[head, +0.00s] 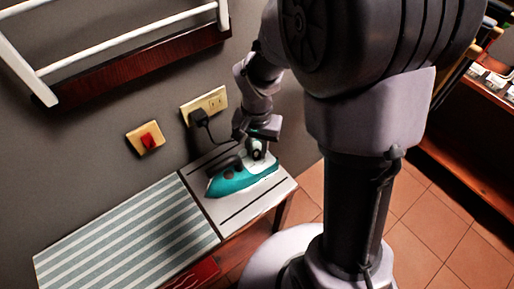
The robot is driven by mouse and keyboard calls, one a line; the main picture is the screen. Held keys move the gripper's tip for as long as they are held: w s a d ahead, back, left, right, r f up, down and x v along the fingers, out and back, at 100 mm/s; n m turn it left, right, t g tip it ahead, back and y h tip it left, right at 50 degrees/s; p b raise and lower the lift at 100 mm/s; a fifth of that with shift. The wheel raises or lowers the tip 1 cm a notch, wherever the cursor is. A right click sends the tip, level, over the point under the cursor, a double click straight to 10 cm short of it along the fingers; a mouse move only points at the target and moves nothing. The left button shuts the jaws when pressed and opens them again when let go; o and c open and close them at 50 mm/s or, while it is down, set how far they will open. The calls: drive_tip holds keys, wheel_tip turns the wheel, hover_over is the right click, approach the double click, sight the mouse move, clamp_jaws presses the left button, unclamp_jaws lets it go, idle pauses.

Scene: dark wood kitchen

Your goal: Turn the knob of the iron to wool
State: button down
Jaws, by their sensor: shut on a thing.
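The iron (243,179) is teal and white and lies on the grey right end of the ironing table, its tip pointing left. A dark part, the handle or knob area (230,165), shows on its upper left. My gripper (257,148) is right above the iron's right part and touches or nearly touches it. It is shut on a small light part on top of the iron, which looks like the knob. The fingers hide most of that part, and its markings and setting are too small to read.
A striped cloth (130,238) covers the table's left part. A double socket (205,104) with a black plug and cord, and a red switch (148,140), are on the wall behind. A white rack (120,45) hangs above. Tiled floor (440,225) is clear at right.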

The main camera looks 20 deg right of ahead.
sight(257, 150)
drive_tip(key=shift+m, duration=0.9)
drive_tip(key=c, duration=1.2)
unclamp_jaws()
drive_tip(key=shift+o, duration=0.2)
wheel_tip(257, 150, up, 17)
drive_tip(key=p, duration=0.7)
drive_tip(key=shift+r+p, duration=0.2)
drive_tip(key=shift+p, duration=0.1)
